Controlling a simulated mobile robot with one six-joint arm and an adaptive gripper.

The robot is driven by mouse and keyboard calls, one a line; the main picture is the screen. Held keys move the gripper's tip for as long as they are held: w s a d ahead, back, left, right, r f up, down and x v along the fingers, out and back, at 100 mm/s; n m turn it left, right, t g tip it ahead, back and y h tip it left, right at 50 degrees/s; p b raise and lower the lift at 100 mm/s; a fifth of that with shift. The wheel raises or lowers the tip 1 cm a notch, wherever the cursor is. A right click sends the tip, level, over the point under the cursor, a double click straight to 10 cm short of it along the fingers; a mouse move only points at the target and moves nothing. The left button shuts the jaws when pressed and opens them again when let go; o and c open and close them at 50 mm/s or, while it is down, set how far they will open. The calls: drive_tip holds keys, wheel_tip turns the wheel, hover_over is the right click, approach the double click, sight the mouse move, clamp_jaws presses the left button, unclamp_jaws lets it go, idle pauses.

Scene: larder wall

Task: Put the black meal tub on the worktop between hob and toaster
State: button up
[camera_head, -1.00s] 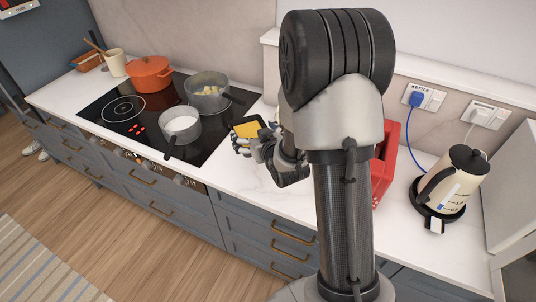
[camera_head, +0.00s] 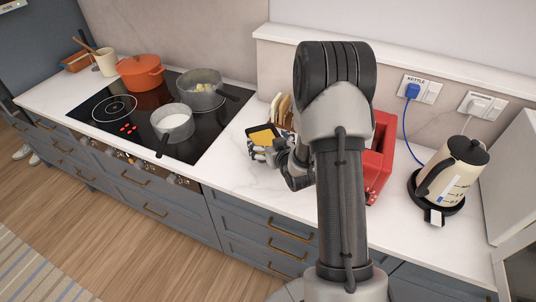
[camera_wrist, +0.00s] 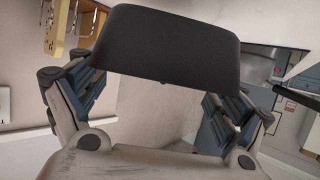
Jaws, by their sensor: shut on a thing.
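The black meal tub (camera_wrist: 165,45) is held between the two fingers of my gripper (camera_wrist: 160,110) in the wrist view. In the head view the tub shows a yellow top (camera_head: 262,134) with a dark rim. My gripper (camera_head: 268,146) is shut on it, over the strip of white worktop (camera_head: 232,165) between the hob and the toaster. The black hob (camera_head: 125,115) is to its left. The red toaster (camera_head: 380,165) is to its right, partly hidden by my arm. I cannot tell whether the tub touches the worktop.
A grey pot (camera_head: 200,95), a saucepan (camera_head: 172,125) and an orange pot (camera_head: 140,73) stand on the hob. Upright wooden pieces (camera_head: 284,108) stand behind my gripper. A cream kettle (camera_head: 455,172) stands at the right. Bare worktop lies in front of my gripper.

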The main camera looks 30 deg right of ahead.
sight(266, 143)
drive_tip(key=shift+f+b, duration=0.55)
drive_tip(key=shift+f, duration=1.75)
drive_tip(key=shift+f, duration=0.1)
drive_tip(key=shift+f, duration=0.1)
drive_tip(key=o, duration=1.2)
drive_tip(key=shift+c, duration=0.2)
